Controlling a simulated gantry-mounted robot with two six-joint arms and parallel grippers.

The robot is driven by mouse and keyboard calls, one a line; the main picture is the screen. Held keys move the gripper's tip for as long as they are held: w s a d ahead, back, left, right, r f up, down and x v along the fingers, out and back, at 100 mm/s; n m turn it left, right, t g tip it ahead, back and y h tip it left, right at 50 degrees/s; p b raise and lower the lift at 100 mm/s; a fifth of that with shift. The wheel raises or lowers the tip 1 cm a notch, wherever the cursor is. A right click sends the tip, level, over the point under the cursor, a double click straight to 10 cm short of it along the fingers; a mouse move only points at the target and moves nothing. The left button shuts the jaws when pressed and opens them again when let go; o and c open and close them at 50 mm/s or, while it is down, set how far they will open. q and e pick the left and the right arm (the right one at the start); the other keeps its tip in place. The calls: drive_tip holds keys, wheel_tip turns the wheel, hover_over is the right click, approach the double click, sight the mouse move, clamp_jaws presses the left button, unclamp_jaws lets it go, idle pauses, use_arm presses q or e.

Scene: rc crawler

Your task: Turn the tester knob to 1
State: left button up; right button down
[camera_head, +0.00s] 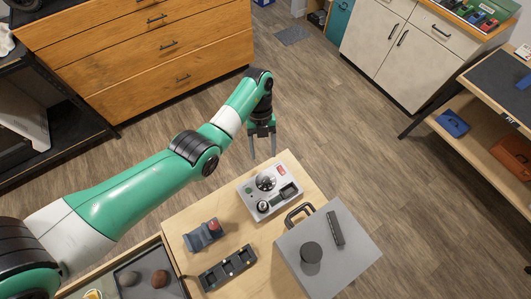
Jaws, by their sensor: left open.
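The tester (269,190) is a light grey box at the far end of the small wooden table. My left gripper (264,152) hangs above and beyond the tester's far edge, fingers pointing down, open and empty, apart from the tester. My right gripper is not in view.
On the table (199,267) stand a grey case (352,255) with a handle, a black slotted holder (228,268) and a blue-grey device (203,235). A drawer (125,264) with round items lies at lower left. Floor beyond the table is clear.

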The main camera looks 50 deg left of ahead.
use_arm(q)
drive_tip(key=b, duration=0.3)
approach(266, 179)
drive_tip(key=x, duration=0.2)
drive_tip(key=shift+a+f, duration=0.1)
drive_tip(key=shift+f, duration=0.2)
drive_tip(key=x, duration=0.5)
drive_tip(key=shift+s+d+f+b, duration=0.15)
drive_tip(key=shift+d+f+b, duration=0.1)
drive_tip(key=shift+f+b, duration=0.1)
clamp_jaws()
